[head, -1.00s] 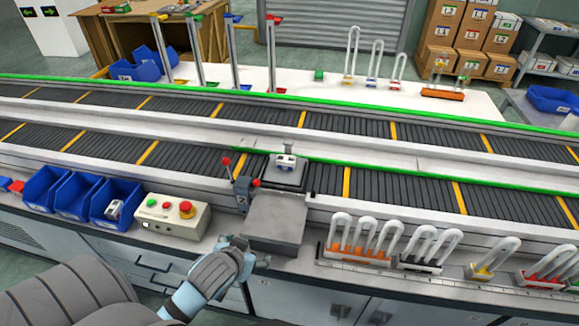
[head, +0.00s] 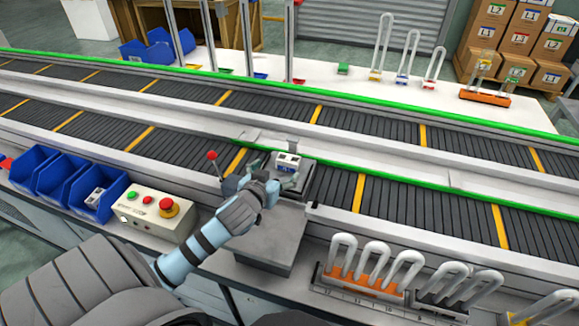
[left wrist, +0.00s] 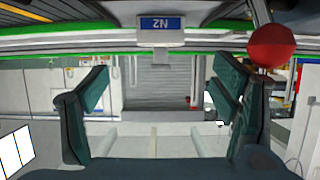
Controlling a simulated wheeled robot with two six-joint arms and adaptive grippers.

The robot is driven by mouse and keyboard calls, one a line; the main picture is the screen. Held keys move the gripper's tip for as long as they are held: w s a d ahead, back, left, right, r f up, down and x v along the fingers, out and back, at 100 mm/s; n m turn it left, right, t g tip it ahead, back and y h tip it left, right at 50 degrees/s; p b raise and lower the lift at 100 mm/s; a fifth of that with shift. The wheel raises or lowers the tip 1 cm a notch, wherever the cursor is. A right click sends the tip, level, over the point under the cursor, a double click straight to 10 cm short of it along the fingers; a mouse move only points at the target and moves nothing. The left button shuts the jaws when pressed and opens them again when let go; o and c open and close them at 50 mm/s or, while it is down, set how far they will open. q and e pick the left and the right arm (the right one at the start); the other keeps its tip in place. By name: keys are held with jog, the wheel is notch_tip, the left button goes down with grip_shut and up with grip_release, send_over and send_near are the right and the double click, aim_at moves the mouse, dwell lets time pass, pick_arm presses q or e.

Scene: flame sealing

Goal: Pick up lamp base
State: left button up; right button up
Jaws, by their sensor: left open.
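The lamp base, a small white block (head: 287,162) with a blue label, sits on a grey plate (head: 314,181) at the near conveyor's edge. My left gripper (head: 276,180) is open just in front of it, its fingers spread and empty. In the left wrist view the lamp base (left wrist: 160,28) appears upside down at the top middle, its label reading N2, beyond the open fingers (left wrist: 160,85). The lamp base is apart from both fingers there. My right gripper is not in view.
A red-knobbed lever (head: 212,156) stands left of my gripper; a red ball (left wrist: 271,47) is near the right finger in the wrist view. A button box (head: 155,213) and blue bins (head: 98,203) are left. U-shaped lamp tubes (head: 375,262) stand in racks at front right.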

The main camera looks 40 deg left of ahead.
aim_at(289, 156)
pick_arm(q)
jog(key=x, duration=0.4)
jog(key=b+x, duration=0.1)
jog(key=x, duration=0.2)
jog(key=shift+w+d+f, duration=0.1)
jog(key=shift+w, duration=0.3)
jog(key=x, duration=0.1)
jog(key=b+x, duration=0.1)
jog(key=x, duration=0.2)
jog(key=shift+w+a, duration=0.3)
jog(key=shift+a, duration=0.1)
jog(key=shift+w+a+f, duration=0.1)
jog(key=shift+w+f, duration=0.05)
jog(key=shift+w, duration=0.2)
jog(key=shift+s, duration=0.1)
jog(key=c, duration=1.3)
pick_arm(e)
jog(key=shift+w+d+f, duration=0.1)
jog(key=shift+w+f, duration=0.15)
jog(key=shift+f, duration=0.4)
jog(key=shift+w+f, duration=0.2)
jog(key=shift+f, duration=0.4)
